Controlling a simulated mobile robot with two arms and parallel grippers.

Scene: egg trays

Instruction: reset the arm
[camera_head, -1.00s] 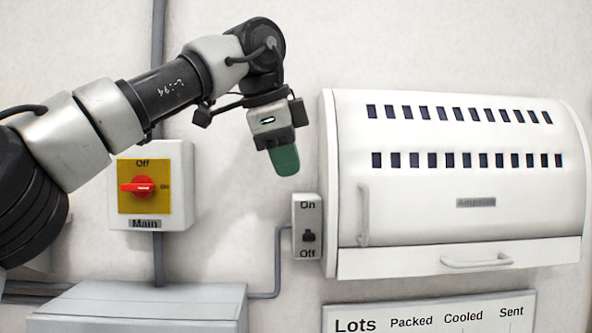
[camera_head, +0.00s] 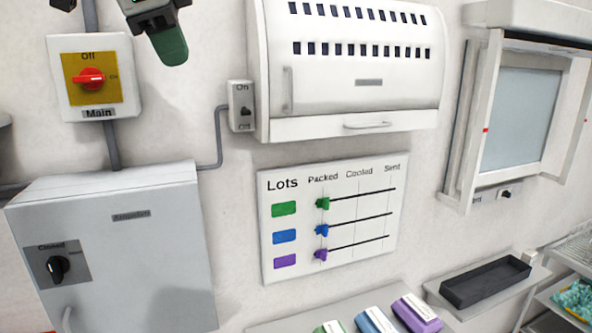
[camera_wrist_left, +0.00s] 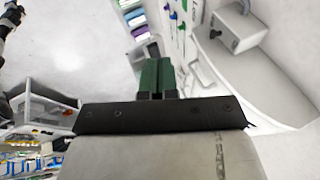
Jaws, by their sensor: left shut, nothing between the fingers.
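My left gripper (camera_head: 170,46) is at the top left of the head view, its green fingers hanging down, right of the main switch box (camera_head: 88,78) and left of the white vented cabinet (camera_head: 290,125). Most of the arm is cut off by the top edge. In the left wrist view the green fingers (camera_wrist_left: 156,76) lie side by side, closed with nothing between them. The gripper appears clear of the wall and the fixtures. My right gripper is not recognisable in either view.
A small on/off switch (camera_head: 241,106) sits beside the cabinet. Below are a grey box (camera_head: 150,240) with a knob and a Lots board (camera_head: 275,264) with sliders. A windowed cabinet (camera_head: 473,120), a shelf with a black tray (camera_head: 487,284) and coloured packs (camera_head: 417,312) are at right.

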